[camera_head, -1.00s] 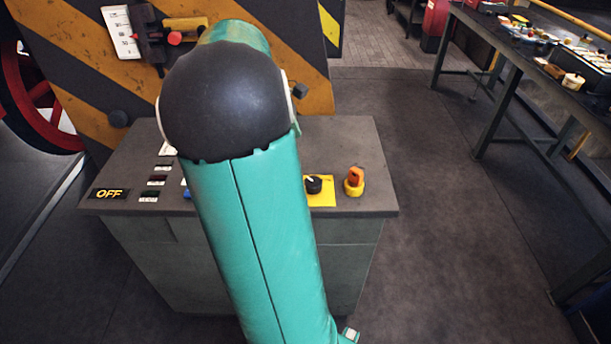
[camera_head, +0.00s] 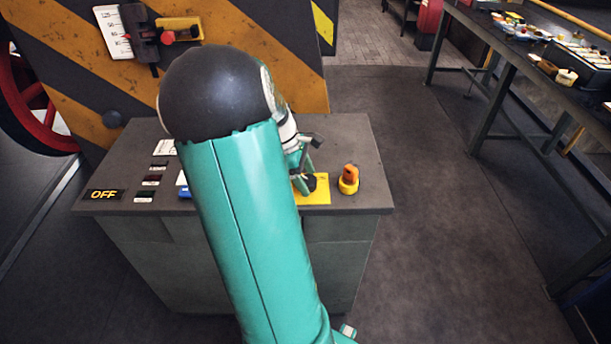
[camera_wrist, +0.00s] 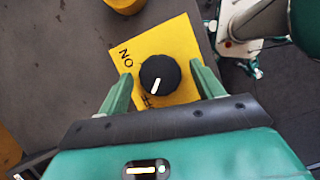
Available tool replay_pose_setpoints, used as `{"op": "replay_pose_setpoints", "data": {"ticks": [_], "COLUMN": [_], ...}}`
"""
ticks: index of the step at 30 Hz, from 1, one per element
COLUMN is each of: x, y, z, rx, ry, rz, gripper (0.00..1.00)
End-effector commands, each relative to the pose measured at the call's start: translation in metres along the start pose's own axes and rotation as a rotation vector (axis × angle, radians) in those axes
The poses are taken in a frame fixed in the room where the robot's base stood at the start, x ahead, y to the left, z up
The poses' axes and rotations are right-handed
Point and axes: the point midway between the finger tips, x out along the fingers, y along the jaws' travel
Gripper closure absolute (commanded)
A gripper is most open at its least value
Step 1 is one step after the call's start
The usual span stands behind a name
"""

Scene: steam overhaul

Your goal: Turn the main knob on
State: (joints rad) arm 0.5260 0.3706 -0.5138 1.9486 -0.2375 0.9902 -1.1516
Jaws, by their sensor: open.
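The main knob is a black round knob (camera_wrist: 160,76) with a white pointer line on a yellow plate (camera_wrist: 122,47) marked "ON". In the wrist view the white line points down and slightly left, away from the "ON" lettering. My gripper (camera_wrist: 160,80) is open, with one green finger on each side of the knob and a gap showing on both sides. In the head view my gripper (camera_head: 303,172) is over the yellow plate (camera_head: 318,190), and the knob (camera_head: 309,182) is partly hidden by it. Whether the fingertips are level with the knob is unclear.
An orange switch on a yellow base (camera_head: 349,180) stands right of the plate on the grey console (camera_head: 350,135). An "OFF" display (camera_head: 104,194) is at its left. A striped panel (camera_head: 240,60) with a lever gauge (camera_head: 140,35) rises behind. A workbench (camera_head: 510,45) stands far right.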

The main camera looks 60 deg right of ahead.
Motion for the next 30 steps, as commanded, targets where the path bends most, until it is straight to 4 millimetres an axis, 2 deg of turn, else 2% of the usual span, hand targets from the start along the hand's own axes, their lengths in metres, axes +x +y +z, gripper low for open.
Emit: {"op": "replay_pose_setpoints", "data": {"ticks": [5, 12, 22, 30], "x": [-0.0001, -0.0003, -0.0003, -0.0003], "y": [0.0000, 0.0000, 0.0004, 0.0017], "z": [0.0000, 0.0000, -0.0001, 0.0002], "rx": [0.000, 0.000, 0.031, 0.161], "ry": [0.000, 0.000, 0.000, -0.001], "rz": [0.000, 0.000, -0.013, -0.067], "gripper": [0.34, 0.78, 0.78, 0.78]}}
